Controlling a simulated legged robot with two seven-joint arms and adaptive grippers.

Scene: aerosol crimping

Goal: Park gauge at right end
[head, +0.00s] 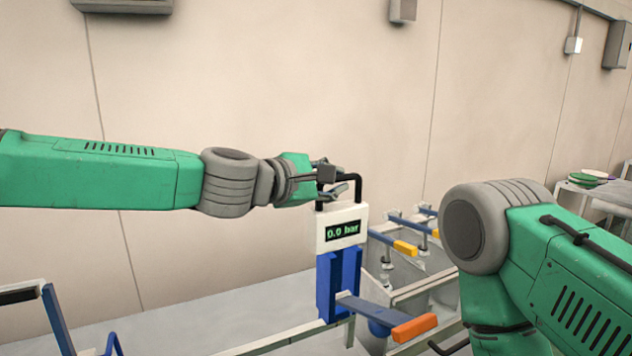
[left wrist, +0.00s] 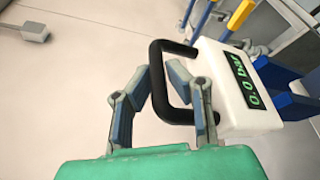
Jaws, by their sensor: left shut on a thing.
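The gauge (head: 340,230) is a white box with a black handle and a dark display reading 0.0 bar in green. It sits at the top of a blue holder (head: 338,283) in the head view; whether it rests fully on it I cannot tell. My left gripper (head: 340,186) is shut on the gauge's black handle. In the left wrist view, the fingers (left wrist: 178,78) lie at the handle (left wrist: 160,80), with the gauge's white body (left wrist: 228,95) just to their right. My right arm shows at the right of the head view, but its gripper is out of sight.
An orange-ended lever (head: 414,327) juts out right of the blue holder. Behind it are grey bins (head: 400,268) with yellow-ended levers (head: 405,248). A side table (head: 600,190) with a green item stands at far right.

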